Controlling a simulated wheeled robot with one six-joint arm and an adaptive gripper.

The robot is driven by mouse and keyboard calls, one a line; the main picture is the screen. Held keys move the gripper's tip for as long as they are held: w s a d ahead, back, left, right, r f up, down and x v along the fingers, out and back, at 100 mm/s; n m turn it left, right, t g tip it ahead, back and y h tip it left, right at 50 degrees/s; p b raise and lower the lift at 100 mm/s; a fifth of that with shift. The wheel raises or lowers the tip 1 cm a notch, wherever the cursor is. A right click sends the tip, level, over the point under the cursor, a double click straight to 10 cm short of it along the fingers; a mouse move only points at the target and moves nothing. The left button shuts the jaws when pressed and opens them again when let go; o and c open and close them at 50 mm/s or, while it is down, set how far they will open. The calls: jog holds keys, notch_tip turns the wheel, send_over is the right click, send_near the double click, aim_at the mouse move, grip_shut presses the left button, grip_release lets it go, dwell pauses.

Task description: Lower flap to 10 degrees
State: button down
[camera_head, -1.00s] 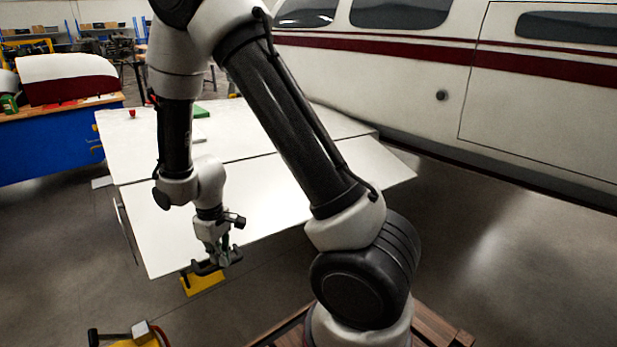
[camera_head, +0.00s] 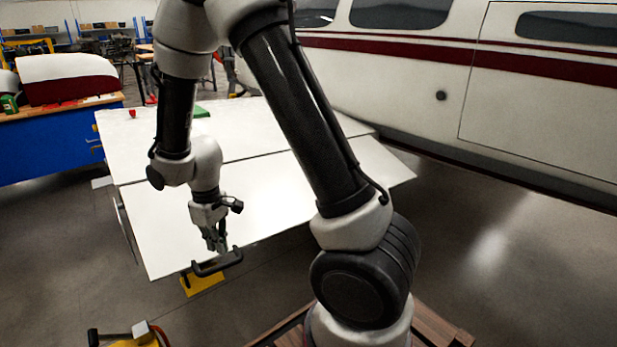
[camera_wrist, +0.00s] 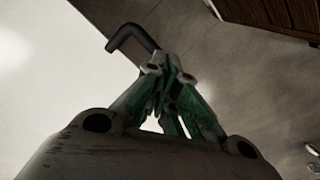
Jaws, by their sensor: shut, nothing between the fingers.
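The flap (camera_head: 270,195) is the white panel along the near edge of the wing (camera_head: 235,132), with a visible seam between them. A black handle (camera_head: 218,264) sits at the flap's near edge, and it also shows in the wrist view (camera_wrist: 131,38). My gripper (camera_head: 217,248) is just above and behind the handle, with its fingers pointing down. In the wrist view the green-padded fingers (camera_wrist: 170,80) are together and hold nothing. They look close to the handle's end; I cannot tell whether they touch it. The flap's angle cannot be read exactly.
A yellow item (camera_head: 202,284) lies below the handle. A yellow device with a black handle (camera_head: 130,338) is at the bottom left. A blue workbench (camera_head: 55,145) stands at the left. The aircraft fuselage (camera_head: 440,90) fills the back right.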

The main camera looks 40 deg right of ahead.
jog(key=shift+r, duration=2.55)
jog(key=s+d+r+m+t, duration=0.2)
jog(key=s+d+r+m, duration=0.1)
jog(key=s+d+r, duration=0.4)
jog(key=s+d+r+m+t, duration=0.2)
jog(key=s+d+r, duration=0.6)
jog(key=s+r, duration=0.4)
notch_tip(320, 180, up, 2)
jog(key=shift+s+d+r+m, duration=0.15)
jog(key=shift+s+m, duration=0.15)
jog(key=shift+m, duration=0.2)
